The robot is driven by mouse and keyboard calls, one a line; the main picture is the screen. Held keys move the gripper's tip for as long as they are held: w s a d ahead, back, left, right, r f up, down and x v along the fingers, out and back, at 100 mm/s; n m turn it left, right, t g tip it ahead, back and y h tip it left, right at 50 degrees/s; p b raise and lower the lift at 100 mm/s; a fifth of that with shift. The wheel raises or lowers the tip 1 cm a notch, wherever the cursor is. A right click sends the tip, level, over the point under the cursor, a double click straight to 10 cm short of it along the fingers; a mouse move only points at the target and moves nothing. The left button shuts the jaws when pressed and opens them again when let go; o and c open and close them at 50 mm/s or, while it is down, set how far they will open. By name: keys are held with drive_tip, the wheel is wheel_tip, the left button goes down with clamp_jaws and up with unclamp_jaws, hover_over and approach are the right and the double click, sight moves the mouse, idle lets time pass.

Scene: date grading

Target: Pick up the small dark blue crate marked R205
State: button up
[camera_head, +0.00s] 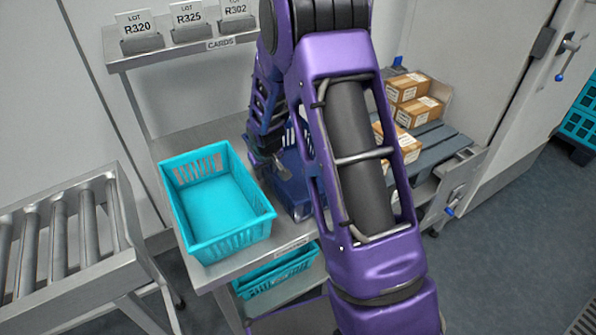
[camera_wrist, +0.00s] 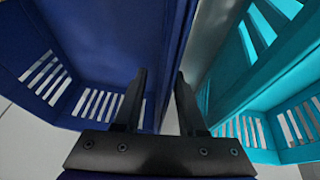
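The small dark blue crate (camera_head: 290,196) stands on the metal table to the right of the turquoise crate, mostly hidden behind my arm. No R205 mark is readable on it. In the wrist view the dark blue crate (camera_wrist: 100,40) fills the left side and looks empty, with slotted walls. My gripper (camera_wrist: 160,76) is open, its two fingers apart. The left finger is on the crate's inner side, the right finger on its outer side, with the wall between them. In the head view my gripper (camera_head: 268,168) is at the crate's left side.
An empty turquoise crate (camera_head: 257,222) stands close on the left and shows in the wrist view (camera_wrist: 268,75). Another turquoise crate (camera_head: 275,283) is below. A card shelf (camera_head: 180,51) is behind, a roller conveyor (camera_head: 60,245) left, and cardboard boxes (camera_head: 408,87) right.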

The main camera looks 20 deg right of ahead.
clamp_jaws()
idle(1.4)
